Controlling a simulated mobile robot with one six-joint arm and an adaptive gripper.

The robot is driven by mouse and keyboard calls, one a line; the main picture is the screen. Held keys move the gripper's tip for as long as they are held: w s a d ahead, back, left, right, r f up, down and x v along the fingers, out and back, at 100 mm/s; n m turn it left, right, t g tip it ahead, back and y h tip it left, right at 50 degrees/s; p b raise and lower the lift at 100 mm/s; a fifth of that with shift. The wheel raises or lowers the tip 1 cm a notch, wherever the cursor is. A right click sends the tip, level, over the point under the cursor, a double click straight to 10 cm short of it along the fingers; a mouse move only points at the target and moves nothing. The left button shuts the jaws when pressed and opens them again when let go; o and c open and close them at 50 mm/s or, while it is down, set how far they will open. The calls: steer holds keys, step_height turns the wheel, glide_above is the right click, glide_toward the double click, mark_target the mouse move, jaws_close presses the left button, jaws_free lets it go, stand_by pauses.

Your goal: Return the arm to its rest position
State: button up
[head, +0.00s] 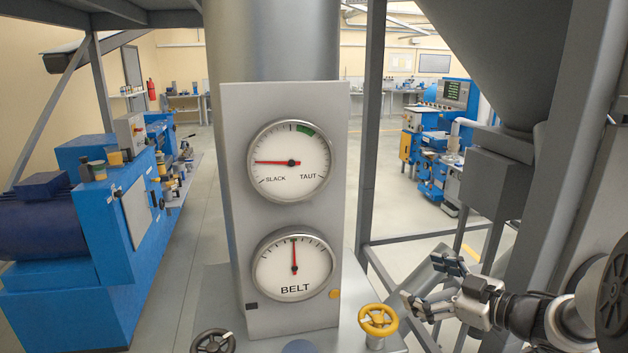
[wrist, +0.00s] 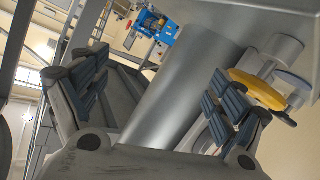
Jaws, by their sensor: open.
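My gripper (head: 426,283) is at the lower right of the head view, at the end of my arm that comes in from the right edge. Its fingers are spread apart with nothing between them. The wrist view shows the two padded fingers (wrist: 160,100) wide apart, with a grey cylinder beyond them. The yellow handwheel (head: 378,320) stands to the left of my gripper in the head view, with a gap between them. In the wrist view a yellow wheel (wrist: 258,88) shows behind the right finger.
A grey panel (head: 240,220) carries an upper SLACK/TAUT gauge (head: 290,161) and a lower BELT gauge (head: 293,265). A dark handwheel (head: 213,342) is at the bottom. Grey frame posts (head: 371,120) and a hopper (head: 500,50) stand near my arm. Blue machines (head: 90,230) stand left.

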step_height(320, 180, up, 6)
steer(key=w+d+m+t+h, duration=0.1)
steer(key=w+m+t+h, duration=0.15)
steer(key=h, duration=0.35)
steer(key=s+d+r+m+g+h, duration=0.1)
steer(key=s+r+m+g+h, duration=0.15)
steer(key=s+m+h, duration=0.45)
steer(key=s+a+f+g+y, duration=0.1)
steer(key=s+a, duration=0.3)
steer(key=s, duration=0.5)
steer(key=s+a+f+m+g+y, duration=0.1)
steer(key=s+a+f+g, duration=0.3)
steer(key=s, duration=0.5)
steer(key=s+a+f+g+y, duration=0.2)
steer(key=s+a+f, duration=0.1)
steer(key=s, duration=0.6)
steer(key=shift+s+a+g, duration=0.3)
steer(key=shift+s+a, duration=0.05)
steer(key=shift+a, duration=0.5)
